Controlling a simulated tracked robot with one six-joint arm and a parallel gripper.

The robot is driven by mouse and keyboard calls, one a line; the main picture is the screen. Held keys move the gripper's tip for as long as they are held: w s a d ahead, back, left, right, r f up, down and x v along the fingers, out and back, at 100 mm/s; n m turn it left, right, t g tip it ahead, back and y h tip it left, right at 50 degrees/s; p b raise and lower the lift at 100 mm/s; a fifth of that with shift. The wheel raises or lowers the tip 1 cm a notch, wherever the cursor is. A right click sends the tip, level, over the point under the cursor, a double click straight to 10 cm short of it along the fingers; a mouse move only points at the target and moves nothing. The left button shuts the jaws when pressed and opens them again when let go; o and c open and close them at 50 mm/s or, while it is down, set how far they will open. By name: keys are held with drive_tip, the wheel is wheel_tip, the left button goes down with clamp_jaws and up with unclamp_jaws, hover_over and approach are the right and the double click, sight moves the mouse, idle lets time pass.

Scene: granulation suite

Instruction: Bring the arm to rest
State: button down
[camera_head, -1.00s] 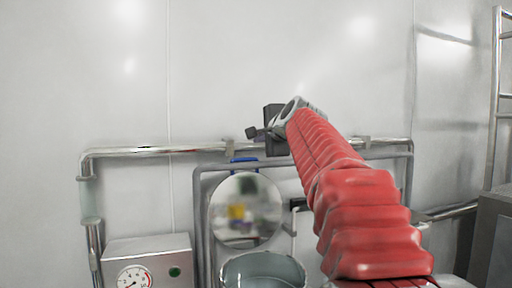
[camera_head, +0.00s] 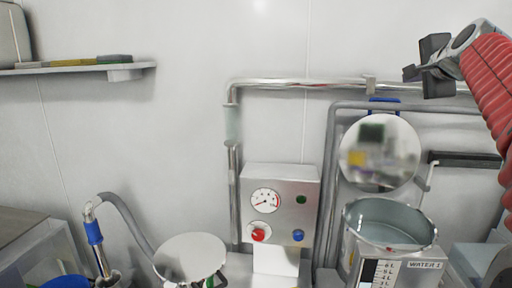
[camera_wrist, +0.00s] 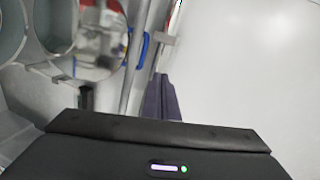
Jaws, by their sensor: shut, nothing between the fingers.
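My arm in its red sleeve comes in from the right edge of the head view. My gripper (camera_head: 412,74) is at the upper right there, raised in front of the white wall and the steel pipe. Its fingers (camera_wrist: 161,98) show in the wrist view as a dark shape, shut together with nothing between them. They point towards the wall and pipes. The rest of the arm is cut off by the frame edge.
A round mirror (camera_head: 379,152) hangs below the pipe (camera_head: 300,84). A gauge box (camera_head: 278,206) is at the centre, a shelf (camera_head: 70,68) at the upper left, and a blue-handled hose (camera_head: 94,232) at the lower left. The upper middle wall is bare.

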drive_tip(key=s+a+f+n+g, duration=0.2)
drive_tip(key=s+f+n, duration=0.1)
drive_tip(key=f, duration=0.4)
drive_tip(key=s+a+f+n+g+y, duration=0.1)
drive_tip(key=s+a+f+n+g, duration=0.1)
drive_tip(key=f, duration=0.6)
drive_tip(key=s+a+f+n+g, duration=0.2)
drive_tip(key=s+a+f+n, duration=0.1)
drive_tip(key=f, duration=0.4)
drive_tip(key=s+a+f+n+g, duration=0.1)
drive_tip(key=s+a+f+n, duration=0.4)
drive_tip(key=s+a+f, duration=0.4)
drive_tip(key=s+a+f+n+g+y, duration=0.1)
drive_tip(key=s+a+f+n, duration=0.4)
drive_tip(key=s+a+f, duration=0.5)
drive_tip(key=s+f+g, duration=0.1)
drive_tip(key=s+f, duration=0.1)
drive_tip(key=s, duration=0.5)
drive_tip(key=shift+s+g+y, duration=0.3)
drive_tip(key=shift+s, duration=0.1)
